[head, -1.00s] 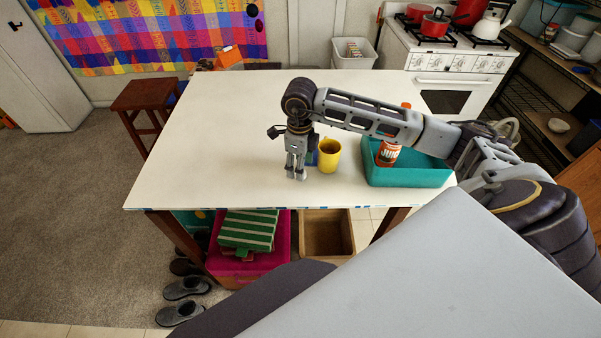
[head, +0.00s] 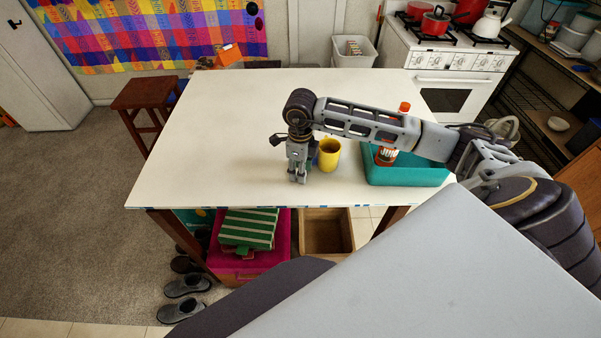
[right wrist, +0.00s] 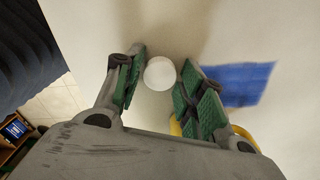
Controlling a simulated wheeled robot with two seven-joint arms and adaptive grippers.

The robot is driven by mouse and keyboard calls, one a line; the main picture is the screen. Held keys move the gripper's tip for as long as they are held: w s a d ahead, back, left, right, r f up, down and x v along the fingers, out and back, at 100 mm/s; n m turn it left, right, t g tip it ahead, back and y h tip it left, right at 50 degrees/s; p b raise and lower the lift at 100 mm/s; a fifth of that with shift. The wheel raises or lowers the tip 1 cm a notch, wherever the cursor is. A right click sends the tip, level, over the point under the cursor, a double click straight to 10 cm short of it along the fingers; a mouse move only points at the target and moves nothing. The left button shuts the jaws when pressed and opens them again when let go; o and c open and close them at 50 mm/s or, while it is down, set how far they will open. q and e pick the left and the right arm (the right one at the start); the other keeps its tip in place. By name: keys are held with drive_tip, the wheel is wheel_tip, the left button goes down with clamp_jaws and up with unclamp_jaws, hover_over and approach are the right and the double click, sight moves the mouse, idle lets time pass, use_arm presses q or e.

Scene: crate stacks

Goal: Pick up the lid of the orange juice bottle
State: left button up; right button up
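The orange juice bottle (head: 387,154) stands in the teal crate (head: 408,177) on the white table. Its orange top (head: 404,106) shows above my right arm, which hides its middle. My right gripper (head: 298,178) points down over the table, left of the yellow mug. In the right wrist view its two green-padded fingers (right wrist: 160,90) are apart. A small white disc (right wrist: 160,73) shows between the fingertips. I cannot tell whether it is a lid or whether the fingers touch it. My left gripper is not in view.
The yellow mug (head: 329,154) stands close beside my right gripper and also shows in the wrist view (right wrist: 240,134). A flat blue thing (right wrist: 237,83) lies right of the fingers. The table's (head: 220,130) left and back areas are clear.

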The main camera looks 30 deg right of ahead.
drive_tip(key=shift+c, duration=1.3)
drive_tip(key=shift+r, duration=0.1)
wheel_tip(320, 180, up, 10)
drive_tip(key=b, duration=0.1)
drive_tip(key=shift+b, duration=0.3)
drive_tip(key=shift+s, duration=0.1)
